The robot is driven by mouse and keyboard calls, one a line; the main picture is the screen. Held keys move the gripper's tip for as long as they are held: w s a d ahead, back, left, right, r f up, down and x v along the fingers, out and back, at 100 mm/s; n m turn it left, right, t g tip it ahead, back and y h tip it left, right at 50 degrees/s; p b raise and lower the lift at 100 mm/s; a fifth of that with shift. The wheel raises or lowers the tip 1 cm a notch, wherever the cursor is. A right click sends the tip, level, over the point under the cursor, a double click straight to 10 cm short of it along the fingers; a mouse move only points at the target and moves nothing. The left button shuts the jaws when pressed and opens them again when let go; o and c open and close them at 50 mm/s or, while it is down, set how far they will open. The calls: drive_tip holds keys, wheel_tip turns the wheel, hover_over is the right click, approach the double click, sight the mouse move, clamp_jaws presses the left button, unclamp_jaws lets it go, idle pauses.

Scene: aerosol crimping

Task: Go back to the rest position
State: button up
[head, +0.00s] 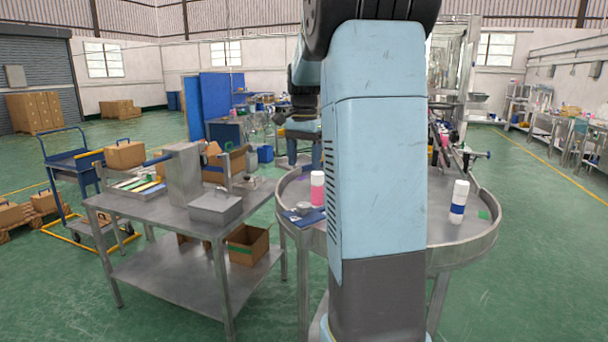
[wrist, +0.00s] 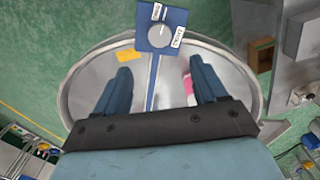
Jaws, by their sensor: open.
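In the wrist view my gripper (wrist: 161,67) is open, its two dark blue fingers wide apart with nothing between them. It is above the round steel table (wrist: 75,75), pointing down. A blue plate with a grey round knob and white labels (wrist: 155,30) lies beyond the fingertips. A pink thing (wrist: 188,90) shows beside the right finger, partly hidden by it. In the head view my arm blocks the middle of the round table (head: 455,258), and I cannot make out my gripper there. A pink-and-white container (head: 317,190) and a white container with a blue band (head: 458,202) stand on it.
A steel workbench (head: 160,222) with a grey metal box (head: 215,207) stands left of the round table. A cardboard box (head: 247,243) sits on its lower shelf. A blue trolley (head: 70,165) is further left. The green floor at right is clear.

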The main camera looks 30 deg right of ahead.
drive_tip(key=shift+r, duration=0.6)
drive_tip(key=s+a+f+n+t, duration=0.2)
drive_tip(key=s+a+n, duration=0.4)
drive_tip(key=s+a, duration=0.4)
drive_tip(key=s+a+f+n+t, duration=0.2)
drive_tip(key=s+a+n, duration=0.5)
drive_tip(key=s, duration=0.8)
drive_tip(key=a+t, duration=0.1)
drive_tip(key=a, duration=0.1)
drive_tip(key=shift+s+a+t, duration=0.2)
drive_tip(key=shift+a+t, duration=0.1)
drive_tip(key=shift+a, duration=0.1)
